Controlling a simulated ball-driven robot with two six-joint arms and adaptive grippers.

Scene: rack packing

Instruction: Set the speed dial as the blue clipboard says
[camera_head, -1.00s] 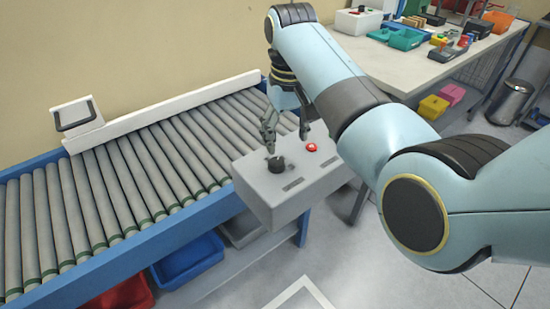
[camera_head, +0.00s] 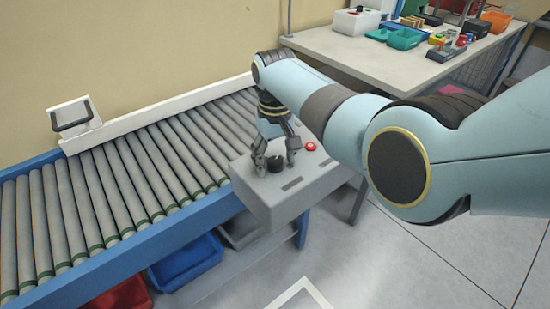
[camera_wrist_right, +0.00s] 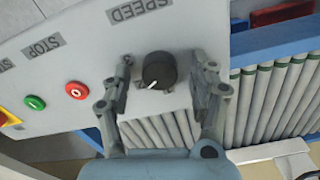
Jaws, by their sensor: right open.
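The black speed dial (camera_head: 275,164) sits on top of the grey control box (camera_head: 268,203) at the conveyor's edge. In the right wrist view the dial (camera_wrist_right: 159,70) has a white pointer line toward its lower left, below the SPEED label (camera_wrist_right: 138,9). My right gripper (camera_head: 276,165) is open, with one finger on each side of the dial. In the right wrist view gaps show between the dial and both fingers. Scale marks around the dial are mostly hidden or too small to read. No blue clipboard is recognisable. My left gripper is not in view.
A red button (camera_head: 310,146) sits close to the gripper on the box. The right wrist view also shows a green button (camera_wrist_right: 35,102) and a STOP label (camera_wrist_right: 44,46). The roller conveyor (camera_head: 150,170) runs left. A worktable (camera_head: 350,50) stands behind.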

